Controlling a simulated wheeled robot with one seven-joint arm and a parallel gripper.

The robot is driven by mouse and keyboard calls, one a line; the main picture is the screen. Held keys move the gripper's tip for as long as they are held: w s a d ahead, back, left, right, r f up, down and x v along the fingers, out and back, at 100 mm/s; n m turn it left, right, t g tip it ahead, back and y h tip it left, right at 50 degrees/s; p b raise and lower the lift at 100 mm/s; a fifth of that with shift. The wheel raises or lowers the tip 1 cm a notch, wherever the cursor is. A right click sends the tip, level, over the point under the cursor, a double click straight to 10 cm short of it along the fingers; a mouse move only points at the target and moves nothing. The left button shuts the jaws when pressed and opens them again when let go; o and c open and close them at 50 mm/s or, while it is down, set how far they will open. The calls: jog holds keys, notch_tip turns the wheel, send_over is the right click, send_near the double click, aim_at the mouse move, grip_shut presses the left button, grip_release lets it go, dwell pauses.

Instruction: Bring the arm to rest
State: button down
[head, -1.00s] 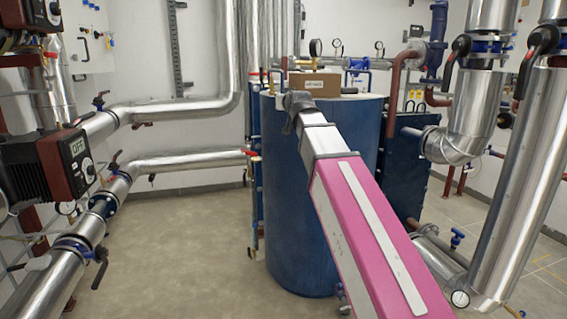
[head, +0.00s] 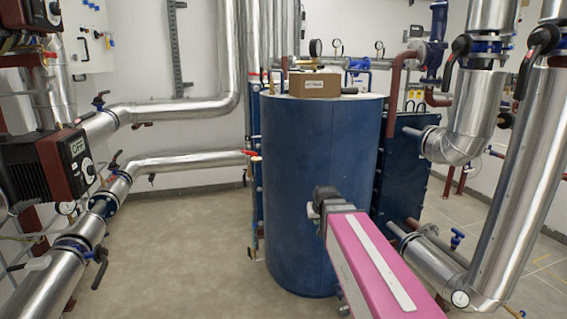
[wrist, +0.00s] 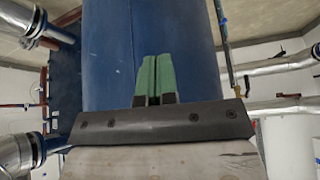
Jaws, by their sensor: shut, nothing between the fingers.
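My gripper (wrist: 153,78) shows in the wrist view with its two green fingers side by side and touching, with nothing between them. The blue drum (wrist: 110,50) fills the view behind the fingers; the gap to it is hard to judge. In the head view my pink arm reaches up from the lower right and ends in a dark joint in front of the lower right part of the blue drum (head: 305,150). The fingers cannot be made out there.
A cardboard box (head: 314,84) sits on the drum's top. A dark blue plate unit (head: 402,165) stands behind at the right. Thick silver pipes stand at the right (head: 505,200) and left (head: 75,260). The floor (head: 190,250) left of the drum is clear.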

jog(key=s+d+f+g, duration=0.2)
jog(key=s+f+g, duration=0.1)
jog(key=s+f, duration=0.4)
jog(key=s+d+f+m+g, duration=0.1)
jog(key=s+d+f+g, duration=0.2)
jog(key=s+f, duration=0.5)
jog(key=shift+s+d+f+h, duration=0.25)
jog(key=shift+d+f+h, duration=0.05)
jog(key=shift+d+h, duration=0.1)
